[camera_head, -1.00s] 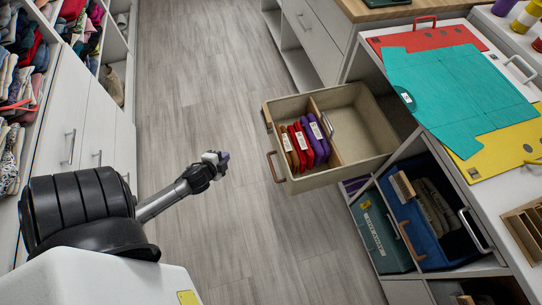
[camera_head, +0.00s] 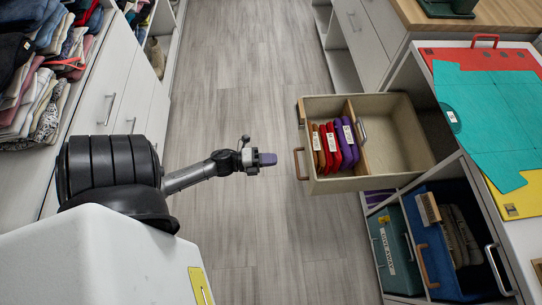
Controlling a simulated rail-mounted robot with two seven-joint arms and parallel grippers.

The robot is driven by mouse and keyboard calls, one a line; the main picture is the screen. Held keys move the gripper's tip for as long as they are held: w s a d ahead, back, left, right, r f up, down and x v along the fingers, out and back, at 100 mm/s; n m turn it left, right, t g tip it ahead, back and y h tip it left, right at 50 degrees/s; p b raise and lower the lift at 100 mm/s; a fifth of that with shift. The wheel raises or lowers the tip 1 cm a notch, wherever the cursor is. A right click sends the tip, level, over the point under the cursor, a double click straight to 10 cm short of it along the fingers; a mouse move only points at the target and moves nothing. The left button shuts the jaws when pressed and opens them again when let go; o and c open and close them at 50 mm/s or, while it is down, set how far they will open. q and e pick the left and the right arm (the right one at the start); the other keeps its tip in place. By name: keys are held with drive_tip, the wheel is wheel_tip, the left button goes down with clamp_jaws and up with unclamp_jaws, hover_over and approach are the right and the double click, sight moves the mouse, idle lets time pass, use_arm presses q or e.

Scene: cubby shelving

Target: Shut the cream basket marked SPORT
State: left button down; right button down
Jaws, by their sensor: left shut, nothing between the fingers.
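The cream basket (camera_head: 405,125) is pulled well out of the shelving, over the floor. Its front, with a brown handle (camera_head: 299,164), faces left toward my arm. A divider splits it; several folded red, brown and purple items (camera_head: 333,146) stand in the front part, and the rear part is empty. No SPORT marking can be read from here. My left gripper (camera_head: 268,160) is shut and empty, a short gap left of the handle and pointing at it. My right gripper is not in view.
Below the cream basket, a blue basket (camera_head: 432,262) and a green one marked GIVE AWAY (camera_head: 391,246) sit in cubbies. A counter with teal, red and yellow sheets (camera_head: 490,110) is at right. Clothes shelves (camera_head: 50,70) stand at left. The aisle floor (camera_head: 245,60) is clear.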

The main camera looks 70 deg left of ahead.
sight(310, 156)
use_arm(q)
drive_tip(key=b+x, duration=0.2)
drive_tip(key=x, duration=0.7)
drive_tip(key=shift+w, duration=0.4)
drive_tip(key=shift+w+d+b, duration=0.25)
drive_tip(key=shift+w+b, duration=0.1)
drive_tip(key=shift+w, duration=0.15)
